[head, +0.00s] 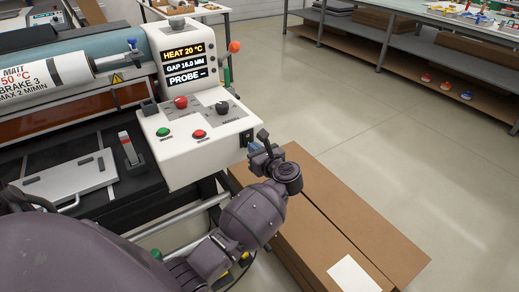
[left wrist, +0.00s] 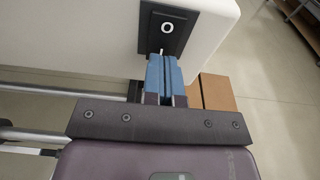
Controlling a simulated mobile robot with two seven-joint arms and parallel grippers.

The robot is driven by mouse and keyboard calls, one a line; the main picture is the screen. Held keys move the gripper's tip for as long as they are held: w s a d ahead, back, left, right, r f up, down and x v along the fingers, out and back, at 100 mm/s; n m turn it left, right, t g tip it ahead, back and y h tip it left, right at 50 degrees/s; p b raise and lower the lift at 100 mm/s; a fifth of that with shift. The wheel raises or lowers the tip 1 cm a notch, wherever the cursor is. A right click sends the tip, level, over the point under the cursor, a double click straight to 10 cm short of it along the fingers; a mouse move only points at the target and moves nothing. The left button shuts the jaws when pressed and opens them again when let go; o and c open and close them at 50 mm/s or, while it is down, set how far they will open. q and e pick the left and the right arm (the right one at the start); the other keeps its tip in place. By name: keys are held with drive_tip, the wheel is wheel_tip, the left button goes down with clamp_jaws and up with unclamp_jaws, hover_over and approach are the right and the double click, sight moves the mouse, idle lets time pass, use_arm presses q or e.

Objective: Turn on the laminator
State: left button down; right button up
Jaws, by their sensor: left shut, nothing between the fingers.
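The laminator's cream control housing (head: 185,170) stands left of centre in the head view. Its display (head: 184,62) reads HEAT 20 °C, GAP 16.0 MM and PROBE with dashes. A black switch (head: 246,138) sits on the housing's right end. In the left wrist view the switch (left wrist: 168,28) shows a white ring mark near its top; its lower part is behind my fingers. My left gripper (head: 255,147) is shut and empty, its blue fingertips (left wrist: 164,57) at the switch's lower edge. I cannot tell whether they touch it. My right gripper is not in view.
The panel carries a green button (head: 163,132), a red button (head: 198,134), a red mushroom knob (head: 181,101) and a black knob (head: 222,107). A long brown carton (head: 370,220) lies on the floor below my left arm. Open floor extends right, towards a shelved bench (head: 410,65).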

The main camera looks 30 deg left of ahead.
use_arm(q)
drive_tip(key=shift+w+a, duration=0.15)
drive_tip(key=shift+a, duration=0.2)
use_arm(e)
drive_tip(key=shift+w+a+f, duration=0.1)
use_arm(q)
drive_tip(key=shift+f, duration=0.15)
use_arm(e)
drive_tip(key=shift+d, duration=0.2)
